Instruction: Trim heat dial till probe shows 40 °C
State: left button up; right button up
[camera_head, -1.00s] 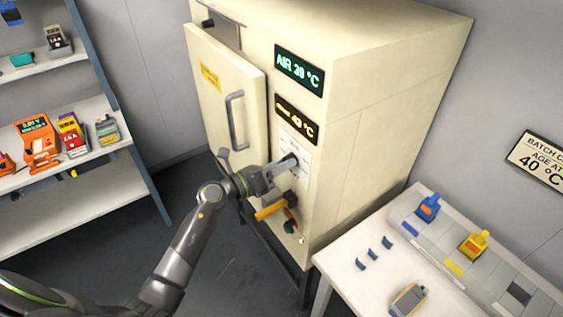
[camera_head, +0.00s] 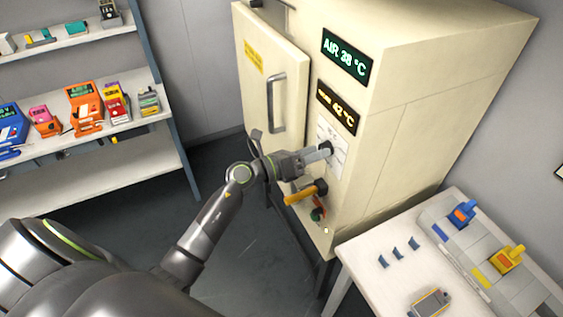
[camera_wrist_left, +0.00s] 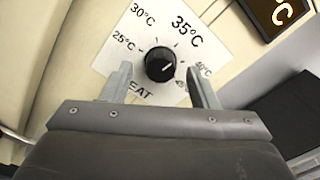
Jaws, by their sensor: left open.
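The heat dial (camera_wrist_left: 160,64) is a black round knob on a white scale plate marked 25 to 45 °C in the left wrist view. Its pale mark looks turned toward the scale's high side; the exact value is hard to read. My left gripper (camera_wrist_left: 161,82) is open, one finger on each side of the knob, without clear contact. In the head view the left gripper (camera_head: 322,151) reaches the plate on the cabinet front and mostly hides the dial. The amber probe display (camera_head: 338,107) reads about 42 °C. The green air display (camera_head: 346,58) reads about 38 °C.
The cabinet door (camera_head: 268,95) is left of the panel. An orange-yellow handle (camera_head: 305,193) sticks out below the dial, close under my gripper. A white table (camera_head: 375,285) with small devices stands at right. A shelf (camera_head: 70,55) with meters is at left.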

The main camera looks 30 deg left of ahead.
pick_arm(q)
jog(key=b+v, duration=0.6)
jog(key=v, duration=1)
jog(key=shift+s, duration=0.2)
jog(key=shift+a, duration=0.1)
jog(key=shift+f, duration=0.1)
jog(key=w+a+f+n+t+y, duration=0.1)
jog(key=a+f+n+y, duration=0.4)
jog(key=f+n, duration=0.4)
jog(key=w+a+f+n+t+y, duration=0.1)
jog(key=a+f+n+y, duration=0.3)
jog(key=a+f+n, duration=0.5)
jog(key=s+f+n+g+y, duration=0.2)
jog(key=s+f+n, duration=0.2)
jog(key=f, duration=0.6)
jog(key=s+f+n+g+y, duration=0.2)
jog(key=s+f+n, duration=0.15)
jog(key=f, duration=0.55)
jog(key=s+d+f+n+g+b, duration=0.15)
jog(key=s+f+n+g, duration=0.4)
jog(key=s+f, duration=0.85)
jog(key=s+d+f+n+g, duration=0.2)
jog(key=s+d+f+n, duration=0.1)
jog(key=s, duration=0.6)
jog(key=s+d+f+n+g+h, duration=0.1)
jog(key=s+d+f+n+g, duration=0.2)
jog(key=s+d+f, duration=0.3)
jog(key=s+d, duration=0.1)
jog(key=s, duration=0.2)
jog(key=shift+s, duration=0.35)
